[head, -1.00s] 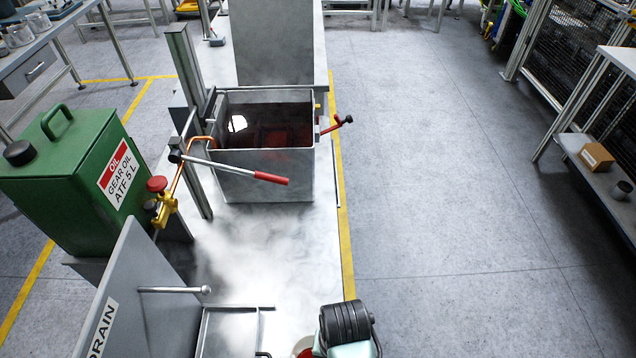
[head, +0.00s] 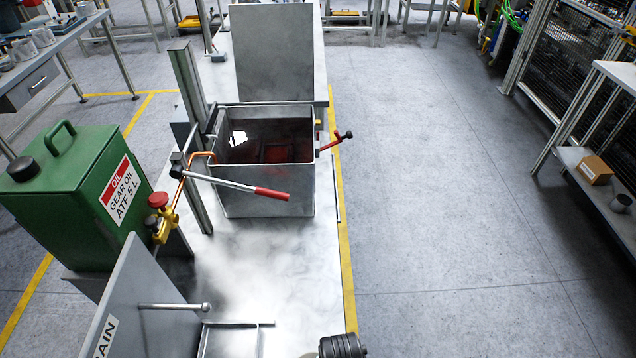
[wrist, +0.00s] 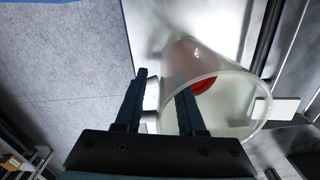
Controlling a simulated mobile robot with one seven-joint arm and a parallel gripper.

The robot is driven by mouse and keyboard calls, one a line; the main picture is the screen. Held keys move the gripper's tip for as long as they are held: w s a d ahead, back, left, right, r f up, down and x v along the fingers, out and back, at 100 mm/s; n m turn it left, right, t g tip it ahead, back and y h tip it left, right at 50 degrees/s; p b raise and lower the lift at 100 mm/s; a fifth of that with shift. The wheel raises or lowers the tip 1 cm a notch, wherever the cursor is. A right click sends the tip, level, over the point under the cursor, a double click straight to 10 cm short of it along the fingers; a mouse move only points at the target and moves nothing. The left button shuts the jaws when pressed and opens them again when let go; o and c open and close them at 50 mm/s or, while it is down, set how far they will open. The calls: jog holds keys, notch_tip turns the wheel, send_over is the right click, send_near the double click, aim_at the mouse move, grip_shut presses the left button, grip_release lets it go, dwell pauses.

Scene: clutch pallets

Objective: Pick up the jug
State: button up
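The jug (wrist: 238,92) is a translucent, pale vessel with a wide round mouth, in the wrist view right of centre. Something red shows inside it. Pale parts, apparently its handle (wrist: 152,92), lie between the two fingers of my gripper (wrist: 163,98). The fingers are dark and stand apart, one on the left of these parts and one crossing the jug's mouth in the picture. I cannot tell whether that finger is inside the jug, nor whether either finger touches it. In the head view the jug is not clearly visible; only a dark part of my arm shows at the bottom edge.
The metal bench (head: 270,262) carries an open tank (head: 265,190) of dark liquid with a red-handled lever (head: 240,186). A green oil can (head: 70,205) with a yellow valve (head: 163,226) stands left. An upright grey plate (head: 140,310) is near. Open floor (head: 440,200) lies right.

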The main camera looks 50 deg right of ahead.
grip_shut()
jog(key=shift+r, duration=0.1)
dwell(1.2)
